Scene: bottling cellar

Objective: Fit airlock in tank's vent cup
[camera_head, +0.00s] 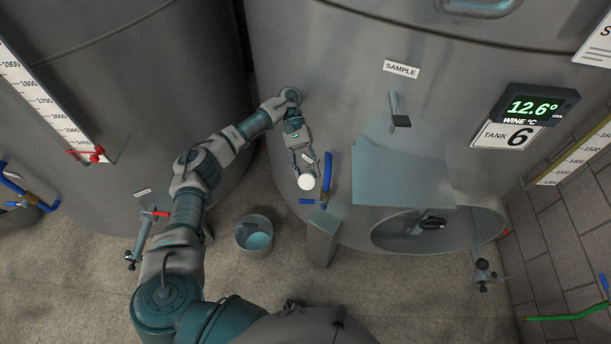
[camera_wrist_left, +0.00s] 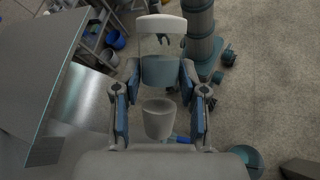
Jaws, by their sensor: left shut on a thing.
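My left gripper (camera_head: 306,165) is shut on the airlock, in front of the tank marked 6 (camera_head: 335,85). In the head view the airlock's round white cap (camera_head: 306,182) shows at the fingertips. In the left wrist view the airlock (camera_wrist_left: 161,24) shows a white cap on a clear body with a bluish-grey lower part, between the blue-padded fingers of the left gripper (camera_wrist_left: 160,78). A pale tapered cup shape (camera_wrist_left: 159,119) shows below it; I cannot tell what it belongs to. I cannot make out the vent cup. My right gripper is not in view.
A blue valve handle (camera_head: 328,178) is close to the right of the gripper. A sample tap (camera_head: 396,110), a temperature display (camera_head: 533,105) and a round manway (camera_head: 430,230) are on the tank. A bucket (camera_head: 254,235) stands on the floor. A second tank (camera_head: 130,100) is at left.

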